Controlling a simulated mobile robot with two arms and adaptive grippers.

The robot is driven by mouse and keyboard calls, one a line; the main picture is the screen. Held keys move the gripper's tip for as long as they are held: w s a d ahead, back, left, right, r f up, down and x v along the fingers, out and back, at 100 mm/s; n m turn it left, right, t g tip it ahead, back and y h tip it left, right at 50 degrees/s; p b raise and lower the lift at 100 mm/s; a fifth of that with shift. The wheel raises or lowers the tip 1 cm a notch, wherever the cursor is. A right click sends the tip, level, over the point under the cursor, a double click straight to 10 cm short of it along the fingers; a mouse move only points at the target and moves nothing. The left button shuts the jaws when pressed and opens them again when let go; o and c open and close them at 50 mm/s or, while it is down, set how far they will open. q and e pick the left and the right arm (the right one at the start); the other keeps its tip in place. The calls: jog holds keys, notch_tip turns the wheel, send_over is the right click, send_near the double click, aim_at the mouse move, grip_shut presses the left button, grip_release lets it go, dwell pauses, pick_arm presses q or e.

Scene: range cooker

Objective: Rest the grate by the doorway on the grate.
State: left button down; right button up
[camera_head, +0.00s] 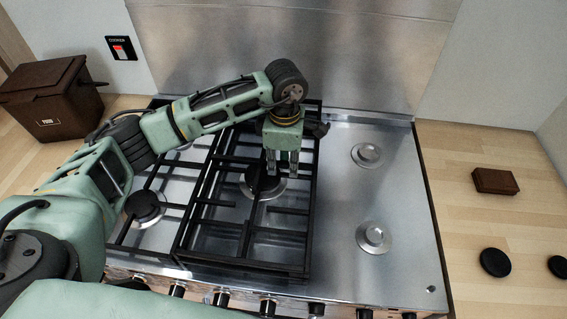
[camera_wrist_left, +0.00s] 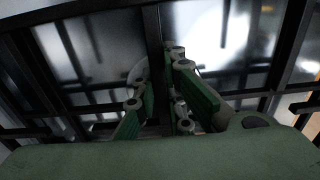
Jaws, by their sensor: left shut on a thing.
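A black grate (camera_head: 248,228) spans the middle of the range cooker, over a dark burner. A second black grate (camera_head: 124,238) lies to its left, over the left burners, and their edges meet or overlap in the head view. My left gripper (camera_head: 281,168) points down at the middle grate and is shut on one of its bars. In the left wrist view the green fingers (camera_wrist_left: 160,105) close around a dark bar of the grate (camera_wrist_left: 153,40). Whether the middle grate is lifted is hard to tell. My right gripper is not in view.
The steel hob's right side is bare, with two uncapped burners (camera_head: 367,155) (camera_head: 374,236). Two black discs (camera_head: 495,262) (camera_head: 559,266) and a small brown block (camera_head: 495,181) lie on the right counter. A brown bin (camera_head: 50,98) stands left. A steel backsplash (camera_head: 300,55) rises behind.

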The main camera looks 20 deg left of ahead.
pick_arm(q)
jog(key=shift+d, duration=0.1)
dwell(0.8)
jog(key=c, duration=1.7)
grip_release()
jog(key=shift+s+b, duration=0.1)
jog(key=shift+b, duration=0.2)
jog(key=shift+c, duration=0.2)
jog(key=shift+f, duration=0.2)
notch_tip(320, 180, up, 12)
